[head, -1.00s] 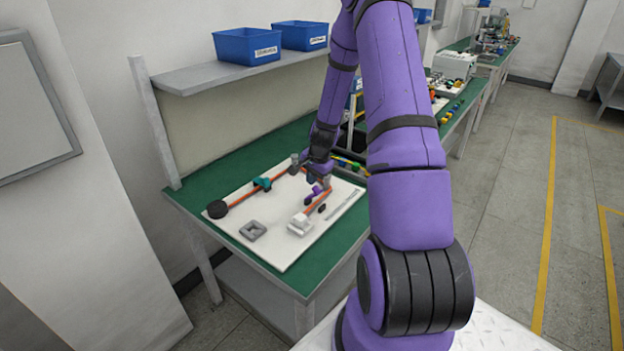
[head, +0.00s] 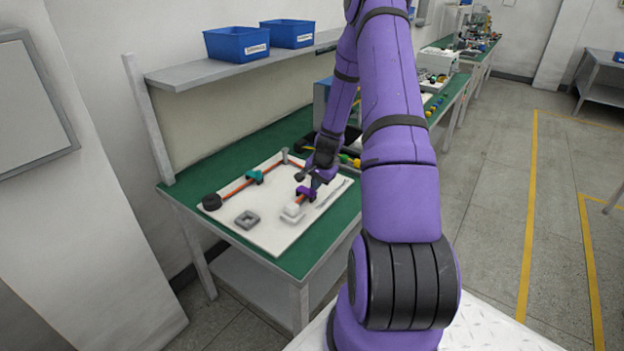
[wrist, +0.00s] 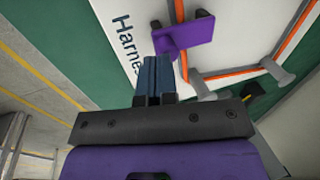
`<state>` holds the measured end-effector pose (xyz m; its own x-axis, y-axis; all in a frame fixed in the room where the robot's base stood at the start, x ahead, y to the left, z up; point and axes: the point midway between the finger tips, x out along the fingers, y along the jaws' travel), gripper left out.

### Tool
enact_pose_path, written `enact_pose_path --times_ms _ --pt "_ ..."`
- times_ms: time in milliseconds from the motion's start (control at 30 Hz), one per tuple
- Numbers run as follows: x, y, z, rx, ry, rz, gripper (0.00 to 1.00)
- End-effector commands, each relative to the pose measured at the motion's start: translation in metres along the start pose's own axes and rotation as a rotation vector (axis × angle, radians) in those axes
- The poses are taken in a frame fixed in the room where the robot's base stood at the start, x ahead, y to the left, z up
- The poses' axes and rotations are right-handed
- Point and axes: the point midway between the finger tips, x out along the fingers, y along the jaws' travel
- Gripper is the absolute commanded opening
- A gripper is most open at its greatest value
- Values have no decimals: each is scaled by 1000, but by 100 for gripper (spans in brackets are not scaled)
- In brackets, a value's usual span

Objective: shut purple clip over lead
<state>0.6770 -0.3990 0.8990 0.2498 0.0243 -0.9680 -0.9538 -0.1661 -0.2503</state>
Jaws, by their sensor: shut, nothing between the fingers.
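The purple clip (head: 305,192) is on the white board at the near right stretch of the orange lead (head: 299,202). In the wrist view the purple clip (wrist: 184,37) lies as a flat piece across the lead (wrist: 179,10), which shows on both sides of it. Whether it is latched I cannot tell. My gripper (head: 316,181) is just beside the clip in the head view. In the wrist view its blue fingers (wrist: 154,64) are together, empty, with tips close to the clip's edge. Contact is not clear.
A teal clip (head: 254,177) sits across the lead's far stretch. Grey posts (wrist: 276,70) stand near the lead. Blue bins (head: 237,43) are on the shelf.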

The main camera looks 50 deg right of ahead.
Motion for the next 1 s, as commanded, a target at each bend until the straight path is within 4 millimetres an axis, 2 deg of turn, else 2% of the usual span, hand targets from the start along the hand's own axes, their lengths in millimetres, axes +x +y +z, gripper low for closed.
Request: enact_pose_path --times_ms 400,1000 --pt "13 14 1 1 -1 1 0" --pt "15 15 1 0 0 1 0"
